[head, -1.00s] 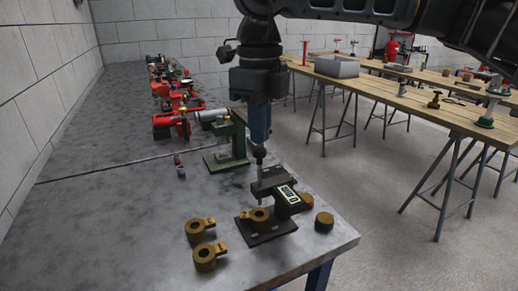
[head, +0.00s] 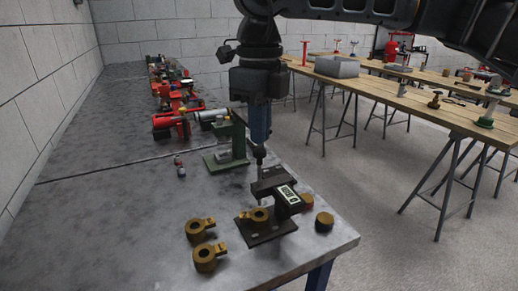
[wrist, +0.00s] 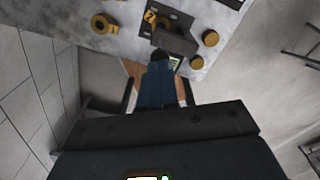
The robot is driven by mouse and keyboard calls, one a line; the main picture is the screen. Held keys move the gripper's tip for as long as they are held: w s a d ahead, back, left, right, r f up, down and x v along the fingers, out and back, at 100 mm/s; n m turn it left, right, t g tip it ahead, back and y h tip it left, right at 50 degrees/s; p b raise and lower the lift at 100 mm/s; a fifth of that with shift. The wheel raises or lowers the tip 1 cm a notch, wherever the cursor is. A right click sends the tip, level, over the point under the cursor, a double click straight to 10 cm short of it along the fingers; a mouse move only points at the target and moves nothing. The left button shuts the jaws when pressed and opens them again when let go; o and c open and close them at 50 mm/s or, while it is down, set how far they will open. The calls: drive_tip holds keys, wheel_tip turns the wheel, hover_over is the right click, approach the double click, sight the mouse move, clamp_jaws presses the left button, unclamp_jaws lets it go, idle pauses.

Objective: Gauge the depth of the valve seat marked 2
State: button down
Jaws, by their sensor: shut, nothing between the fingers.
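The depth gauge (head: 272,186) is a dark stand with a digital display on its arm, whose digits I cannot read. A brass valve seat (head: 259,214) with a side tab sits on its base plate, under the probe. In the wrist view a tab marked 2 (wrist: 150,17) shows beside the gauge. Two more brass valve seats, the upper (head: 200,228) and the lower (head: 209,257), lie on the bench to the left; their marks are unreadable. My gripper (head: 259,143) is shut and empty, its blue fingers pointing down at the dark knob above the gauge; contact is unclear.
Two round brass pieces (head: 324,221) (head: 306,201) stand right of the gauge near the bench edge. A green stand (head: 229,145) is behind it. Small parts (head: 180,167) and red fittings (head: 171,122) lie farther back. The left of the bench (head: 110,220) is clear.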

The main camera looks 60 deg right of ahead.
sight(260, 150)
drive_tip(key=shift+f, duration=0.15)
drive_tip(key=shift+f+b, duration=0.8)
drive_tip(key=shift+b, duration=0.3)
drive_tip(key=shift+f+b, duration=2)
drive_tip(key=shift+b, duration=0.2)
drive_tip(key=shift+r, duration=0.15)
idle(0.7)
drive_tip(key=shift+r+p, duration=1.5)
drive_tip(key=shift+r, duration=1.95)
